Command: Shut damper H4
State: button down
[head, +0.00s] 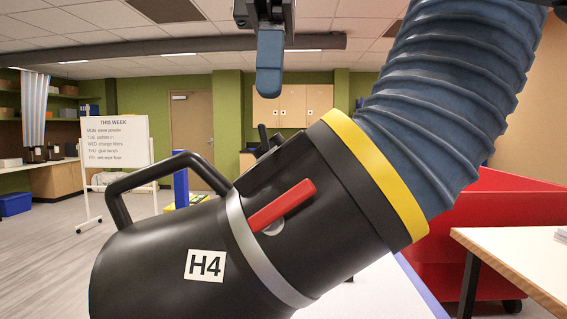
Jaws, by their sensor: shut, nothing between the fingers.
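The black extraction hood labelled H4 (205,266) fills the lower middle of the head view, tilted, its wide end at lower left. Its red damper lever (281,206) lies on the near side, roughly along the hood's length, over a small round silver pivot. A grey band (240,226) and a yellow band (376,172) circle the hood. A ribbed blue hose (440,95) runs up to the right from it. My gripper (270,80) hangs at top centre, above and apart from the lever, with its blue fingers shut and empty.
A black loop handle (150,176) sticks up from the hood's left side. A white table (530,250) and a large red bin (505,205) stand at right. A whiteboard (117,146) stands farther back at left. Floor at left is open.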

jog(key=b, duration=0.2)
send_near(278, 199)
jog(key=w+a+f, duration=0.2)
jog(key=f, duration=0.1)
jog(key=shift+s+d+f, duration=1)
jog(key=shift+f, duration=0.1)
jog(key=shift+f, duration=0.1)
